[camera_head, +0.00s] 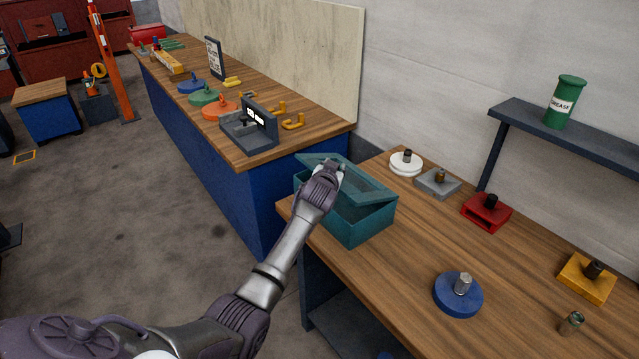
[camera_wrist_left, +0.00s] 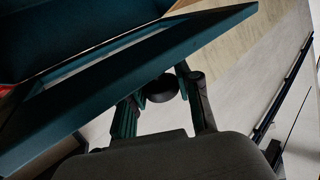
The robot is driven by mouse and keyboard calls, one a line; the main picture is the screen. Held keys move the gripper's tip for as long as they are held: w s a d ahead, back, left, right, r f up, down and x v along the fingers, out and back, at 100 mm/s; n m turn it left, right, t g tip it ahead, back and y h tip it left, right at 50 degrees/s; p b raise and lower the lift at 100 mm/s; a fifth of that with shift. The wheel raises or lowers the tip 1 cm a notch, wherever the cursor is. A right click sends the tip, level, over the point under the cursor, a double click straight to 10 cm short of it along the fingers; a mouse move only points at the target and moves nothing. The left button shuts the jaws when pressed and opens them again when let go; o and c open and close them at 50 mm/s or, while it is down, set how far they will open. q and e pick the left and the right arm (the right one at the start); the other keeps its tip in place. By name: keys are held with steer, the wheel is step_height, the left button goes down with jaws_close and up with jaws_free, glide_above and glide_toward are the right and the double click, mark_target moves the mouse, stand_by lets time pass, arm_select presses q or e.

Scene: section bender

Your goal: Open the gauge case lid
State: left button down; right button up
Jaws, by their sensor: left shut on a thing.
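The teal gauge case (camera_head: 362,224) stands at the near-left corner of the right-hand workbench. Its lid (camera_head: 366,186) is raised at a tilt, with a gap between it and the box. My left gripper (camera_head: 336,169) is at the lid, and my wrist covers part of the case. In the left wrist view, the left gripper (camera_wrist_left: 162,98) is shut on a dark round knob (camera_wrist_left: 160,88) beside the slanted teal lid (camera_wrist_left: 120,72). The inside of the case is mostly hidden. My right gripper is not in view.
The workbench (camera_head: 400,270) also holds a white disc (camera_head: 405,163), grey block (camera_head: 438,182), red block (camera_head: 486,211), blue disc (camera_head: 458,295) and yellow block (camera_head: 586,278). A shelf (camera_head: 560,135) with a green grease can (camera_head: 565,101) is above. A second bench (camera_head: 190,100) stands behind left.

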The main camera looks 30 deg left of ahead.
arm_select(q)
steer(key=shift+w+d+r+g+p, duration=0.1)
steer(key=shift+w+r+g+p, duration=0.25)
steer(key=shift+r, duration=0.4)
steer(key=shift+w+r+m+p, duration=0.15)
steer(key=shift+r+m+p, duration=0.15)
steer(key=shift+p, duration=0.1)
steer(key=shift+w+d+r+m+g+p, duration=0.3)
steer(key=shift+w+r+g+p, duration=0.2)
steer(key=shift+g+p, duration=0.25)
steer(key=shift+w, duration=0.1)
steer(key=c, duration=0.9)
jaws_free()
steer(key=shift+f, duration=0.1)
steer(key=shift+c, duration=0.2)
steer(key=shift+o, duration=0.9)
steer(key=v, duration=1.2)
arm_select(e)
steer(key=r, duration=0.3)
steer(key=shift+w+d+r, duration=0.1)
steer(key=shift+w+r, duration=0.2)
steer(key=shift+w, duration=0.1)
arm_select(q)
steer(key=shift+f, duration=0.1)
